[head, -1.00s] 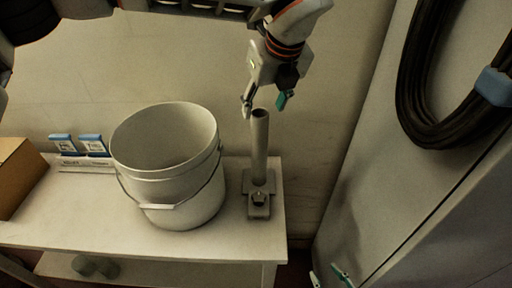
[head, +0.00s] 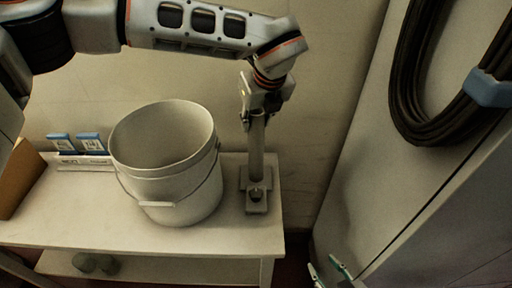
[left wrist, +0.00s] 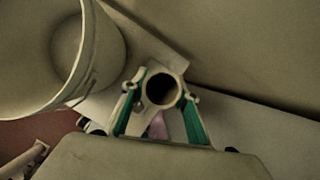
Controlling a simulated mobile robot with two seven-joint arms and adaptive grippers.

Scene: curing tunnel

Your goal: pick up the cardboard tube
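The cardboard tube (head: 257,150) is a slim grey-beige cylinder standing upright in a grey holder (head: 256,198) on the table. My left gripper (head: 257,118) points down from above, with its fingers on either side of the tube's upper end. In the left wrist view, the tube's round open end (left wrist: 163,91) lies between the two teal finger pads, which look spread with narrow gaps beside the tube. My right gripper (head: 327,275) shows at the bottom edge, its fingertips apart and empty, away from the table.
A large white bucket (head: 172,190) stands just left of the tube. A cardboard box (head: 20,178) and blue-and-white items (head: 76,143) are further left on the table (head: 100,220). The wall is behind; a grey cabinet (head: 395,160) with a black cable coil (head: 425,120) is right.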

